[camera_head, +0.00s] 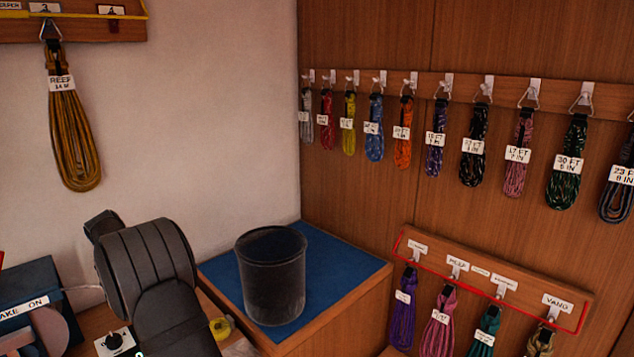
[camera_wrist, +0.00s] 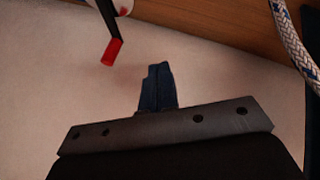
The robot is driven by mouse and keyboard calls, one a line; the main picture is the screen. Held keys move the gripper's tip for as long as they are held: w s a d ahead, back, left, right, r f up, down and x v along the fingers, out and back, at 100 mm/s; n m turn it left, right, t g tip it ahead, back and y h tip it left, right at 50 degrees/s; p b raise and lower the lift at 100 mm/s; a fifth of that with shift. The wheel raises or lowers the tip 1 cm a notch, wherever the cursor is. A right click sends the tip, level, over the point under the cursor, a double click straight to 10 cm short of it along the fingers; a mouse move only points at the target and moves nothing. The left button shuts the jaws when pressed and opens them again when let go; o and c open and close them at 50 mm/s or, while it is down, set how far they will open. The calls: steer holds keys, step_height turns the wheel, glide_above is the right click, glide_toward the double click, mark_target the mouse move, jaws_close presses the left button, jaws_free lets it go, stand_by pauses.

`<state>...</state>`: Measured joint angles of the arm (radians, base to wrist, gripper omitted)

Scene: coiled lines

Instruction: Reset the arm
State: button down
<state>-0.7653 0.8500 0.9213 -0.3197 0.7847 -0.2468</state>
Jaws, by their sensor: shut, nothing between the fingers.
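My gripper (camera_wrist: 157,75) shows in the wrist view, its dark blue fingers together with nothing between them. It points at a pale wall and touches nothing that I can see. In the head view my dark grey arm links stand at the lower left, in front of the wall and beside a wooden bench. The gripper itself cannot be made out in the head view.
A dark bin (camera_head: 272,280) stands on a blue mat (camera_head: 345,268). Several labelled coils hang from a rail (camera_head: 450,88) and a lower board (camera_head: 540,296). A yellow coil (camera_head: 68,135) hangs at left. A red-tipped black strip (camera_wrist: 111,52) and white-blue rope (camera_wrist: 294,45) are near my gripper.

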steer(key=w+a+r+m+t+y, duration=0.2)
steer(key=a+r+y, duration=0.1)
steer(key=r+y, duration=0.1)
steer(key=shift+w+a+r+y, duration=0.2)
steer(key=shift+w+r+y, duration=0.1)
steer(key=shift+y, duration=0.6)
